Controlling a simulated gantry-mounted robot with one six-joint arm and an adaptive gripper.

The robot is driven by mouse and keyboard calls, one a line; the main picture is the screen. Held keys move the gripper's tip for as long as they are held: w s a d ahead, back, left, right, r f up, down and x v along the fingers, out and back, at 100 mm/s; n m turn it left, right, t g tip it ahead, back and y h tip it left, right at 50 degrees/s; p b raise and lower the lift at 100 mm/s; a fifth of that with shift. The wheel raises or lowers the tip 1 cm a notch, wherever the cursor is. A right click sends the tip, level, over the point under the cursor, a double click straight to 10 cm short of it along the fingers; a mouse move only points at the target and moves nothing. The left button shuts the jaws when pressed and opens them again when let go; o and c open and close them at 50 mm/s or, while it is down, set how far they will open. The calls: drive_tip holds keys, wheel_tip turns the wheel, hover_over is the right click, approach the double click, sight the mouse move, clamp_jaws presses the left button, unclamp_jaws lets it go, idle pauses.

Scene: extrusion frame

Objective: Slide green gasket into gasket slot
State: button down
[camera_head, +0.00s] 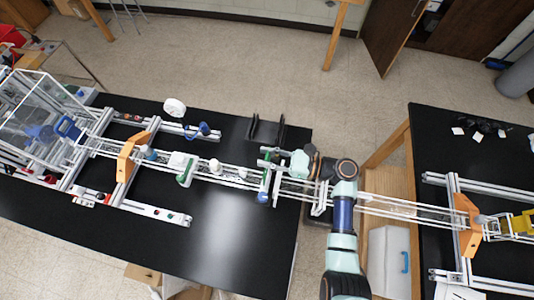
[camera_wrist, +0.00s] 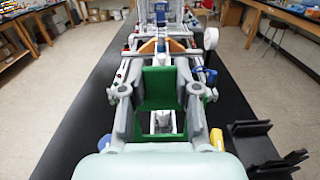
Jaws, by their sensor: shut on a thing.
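In the wrist view, my gripper (camera_wrist: 158,98) has its two grey fingers on either side of a green part, which I take to be the green gasket (camera_wrist: 158,80). The fingers are shut on it, and their exact contact is partly hidden. A white and grey fitting (camera_wrist: 162,121) shows below, between the green sides. In the head view, my gripper (camera_head: 272,165) is over the right end of the left black table, by the rails. Green shows beside it, too small to tell apart. I cannot make out the gasket slot clearly.
Along the rails (camera_head: 225,174) stand a white block with green (camera_head: 183,163) and an orange bracket (camera_head: 131,158). A black holder (camera_head: 266,130) stands behind my gripper. A blue clamp (camera_head: 197,131) and white disc (camera_head: 175,108) lie farther left. Bare black table (camera_head: 225,235) is clear in front.

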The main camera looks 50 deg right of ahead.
wheel_tip(320, 180, down, 6)
drive_tip(key=b, duration=0.3)
drive_tip(key=shift+r, duration=0.25)
drive_tip(key=shift+p, duration=0.75)
idle(1.2)
